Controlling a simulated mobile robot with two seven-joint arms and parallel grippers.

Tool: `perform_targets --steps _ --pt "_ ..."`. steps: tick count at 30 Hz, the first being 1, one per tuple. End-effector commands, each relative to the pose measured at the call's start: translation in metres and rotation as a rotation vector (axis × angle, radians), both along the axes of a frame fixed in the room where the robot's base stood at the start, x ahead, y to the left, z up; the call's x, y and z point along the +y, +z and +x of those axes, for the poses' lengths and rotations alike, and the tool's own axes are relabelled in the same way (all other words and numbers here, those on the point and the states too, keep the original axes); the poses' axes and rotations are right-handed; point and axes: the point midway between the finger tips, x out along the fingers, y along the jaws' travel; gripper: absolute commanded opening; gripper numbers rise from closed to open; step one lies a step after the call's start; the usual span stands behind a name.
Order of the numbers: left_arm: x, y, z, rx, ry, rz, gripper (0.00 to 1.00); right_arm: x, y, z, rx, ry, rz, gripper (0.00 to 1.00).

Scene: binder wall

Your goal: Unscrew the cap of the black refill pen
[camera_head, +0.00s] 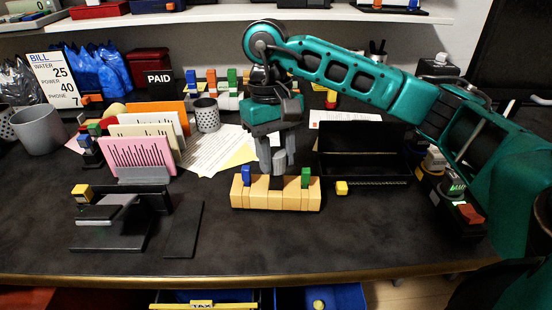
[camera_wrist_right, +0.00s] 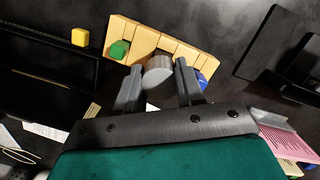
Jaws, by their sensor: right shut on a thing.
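A pale wooden pen block (camera_head: 253,195) sits on the dark desk, near the middle. It carries a blue pen (camera_head: 247,173), a green pen (camera_head: 305,176) and, between them, the black refill pen (camera_head: 277,182). In the wrist view the green pen (camera_wrist_right: 119,49) is at the left and the blue one (camera_wrist_right: 201,80) at the right. My right gripper (camera_head: 278,168) points down over the middle of the block. Its fingers are shut on the grey, round-topped cap (camera_wrist_right: 158,69) of the black refill pen. Whether cap and pen body still touch is hidden. My left gripper is not in view.
A small yellow block (camera_head: 342,187) lies right of the pen block, before an open black case (camera_head: 364,152). A pink card rack (camera_head: 139,157) and a black stand (camera_head: 108,238) are at the left. The front desk strip is clear.

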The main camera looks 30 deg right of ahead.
Motion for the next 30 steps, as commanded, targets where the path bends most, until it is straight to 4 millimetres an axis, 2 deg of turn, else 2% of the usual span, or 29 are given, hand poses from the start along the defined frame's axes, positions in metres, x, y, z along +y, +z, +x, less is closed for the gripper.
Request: perform_targets --steps 10,15,18,27,28,30 --pt "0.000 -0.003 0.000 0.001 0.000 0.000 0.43 0.000 -0.002 0.000 0.003 0.038 0.000 0.03" --pt "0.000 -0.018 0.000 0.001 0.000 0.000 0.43 0.001 -0.004 0.000 0.001 0.225 -0.002 0.03" --pt "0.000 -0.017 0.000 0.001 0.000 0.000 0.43 0.000 -0.002 0.000 0.002 0.328 -0.001 0.03" --pt "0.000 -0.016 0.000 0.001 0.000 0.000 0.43 0.000 -0.002 -0.001 0.004 0.382 0.000 0.03" --pt "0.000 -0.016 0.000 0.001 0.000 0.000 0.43 0.000 -0.002 -0.001 0.004 0.381 0.000 0.38" --pt "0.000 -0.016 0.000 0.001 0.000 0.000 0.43 0.000 -0.001 -0.001 0.004 0.380 0.000 0.45"
